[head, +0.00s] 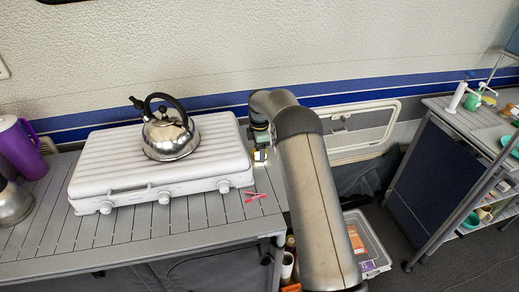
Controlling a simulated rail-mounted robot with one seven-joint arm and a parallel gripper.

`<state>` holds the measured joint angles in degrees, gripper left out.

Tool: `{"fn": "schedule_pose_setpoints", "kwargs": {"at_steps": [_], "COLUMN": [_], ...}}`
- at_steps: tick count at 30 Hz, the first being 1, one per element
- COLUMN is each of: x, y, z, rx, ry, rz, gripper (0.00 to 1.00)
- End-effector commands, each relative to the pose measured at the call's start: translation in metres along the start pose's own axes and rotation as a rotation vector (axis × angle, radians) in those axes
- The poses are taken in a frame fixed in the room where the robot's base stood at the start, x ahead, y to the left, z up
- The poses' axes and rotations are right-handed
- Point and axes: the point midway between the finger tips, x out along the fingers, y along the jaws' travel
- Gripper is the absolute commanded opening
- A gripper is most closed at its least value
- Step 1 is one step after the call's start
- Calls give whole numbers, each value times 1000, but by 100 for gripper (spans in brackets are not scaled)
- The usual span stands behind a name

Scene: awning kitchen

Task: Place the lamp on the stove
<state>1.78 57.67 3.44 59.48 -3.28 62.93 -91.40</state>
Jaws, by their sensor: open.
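The stove (95,180) is a wide white unit with a ribbed flat top and several knobs along its front, on the grey slatted table. A steel kettle (170,137) with a black handle stands upright on it. My gripper (261,155) is open just off the stove's right end, pointing down. It is small and partly hidden by my arm. A pale, yellowish bright patch shows at its fingertips; I cannot tell whether this is the lamp or part of the gripper. No lamp can be clearly made out elsewhere.
A red clip-like item (255,197) lies on the grey table (150,240) right of the stove. A purple jug (20,148) and a steel pot (14,203) stand at the left. A crate (371,243) sits below, right of the table.

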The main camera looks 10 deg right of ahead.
Motion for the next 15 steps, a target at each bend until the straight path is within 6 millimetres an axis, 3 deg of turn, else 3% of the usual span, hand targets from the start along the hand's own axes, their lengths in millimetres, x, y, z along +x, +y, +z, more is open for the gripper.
{"fn": "schedule_pose_setpoints", "kwargs": {"at_steps": [5, 15], "x": [-18, -89], "y": [1, 1], "z": [0, 0], "rx": [0, 0], "ry": [0, 1], "rz": [4, 4], "gripper": [65, 65]}}
